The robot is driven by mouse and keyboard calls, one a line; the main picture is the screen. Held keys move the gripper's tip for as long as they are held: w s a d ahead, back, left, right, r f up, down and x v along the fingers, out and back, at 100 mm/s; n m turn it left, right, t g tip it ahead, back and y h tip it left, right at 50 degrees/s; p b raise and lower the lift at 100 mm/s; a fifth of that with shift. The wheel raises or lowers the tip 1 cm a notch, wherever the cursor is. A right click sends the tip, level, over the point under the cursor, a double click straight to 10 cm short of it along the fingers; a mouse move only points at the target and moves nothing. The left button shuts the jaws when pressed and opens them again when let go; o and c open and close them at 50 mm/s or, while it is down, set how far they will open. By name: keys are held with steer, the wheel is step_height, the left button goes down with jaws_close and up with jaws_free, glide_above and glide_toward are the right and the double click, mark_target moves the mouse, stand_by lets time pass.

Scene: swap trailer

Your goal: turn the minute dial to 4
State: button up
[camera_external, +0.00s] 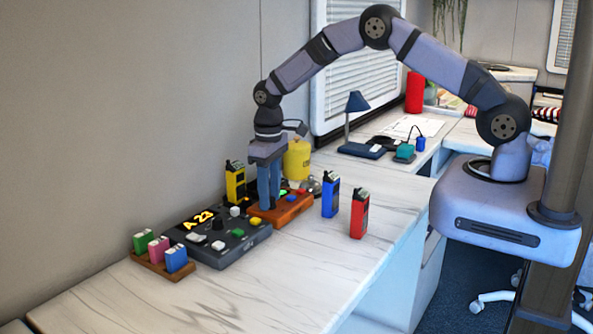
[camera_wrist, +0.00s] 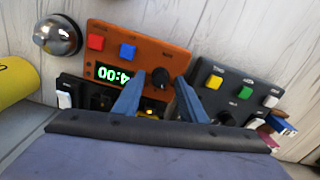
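The orange timer box (camera_external: 293,209) sits on the counter below my gripper (camera_external: 268,206). In the wrist view the orange box (camera_wrist: 125,50) carries a red button, a blue button and a lit green display (camera_wrist: 112,74). The display is upside down and seems to read 04:00. A black dial (camera_wrist: 160,78) on the box lies between the tips of my gripper (camera_wrist: 162,80). The fingers are apart, one on each side of the dial, with a small gap visible. In the external view the fingers hide the dial.
A dark panel (camera_external: 228,250) with a yellow display stands left of the box. Yellow (camera_external: 235,182), blue (camera_external: 330,200) and red (camera_external: 359,214) radios stand nearby. A silver bell (camera_wrist: 57,36) and yellow cylinder (camera_external: 297,160) are close behind.

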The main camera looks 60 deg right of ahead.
mark_target(271, 198)
stand_by(0.3)
steer(key=shift+r+b, duration=0.9)
steer(key=shift+r, duration=2.75)
steer(key=shift+s, duration=0.1)
steer(key=shift+s+d+r, duration=0.1)
steer(key=shift+s+r, duration=0.1)
steer(key=shift+s, duration=0.05)
steer(key=s+d+r+m, duration=0.1)
steer(key=s+d, duration=0.2)
steer(key=s, duration=1.1)
steer(key=s+d+r+m+p, duration=0.1)
steer(key=s+d, duration=0.1)
steer(key=s, duration=1.2)
steer(key=shift+s+d+p, duration=0.25)
steer(key=shift+d+p, duration=0.05)
steer(key=shift+d, duration=0.1)
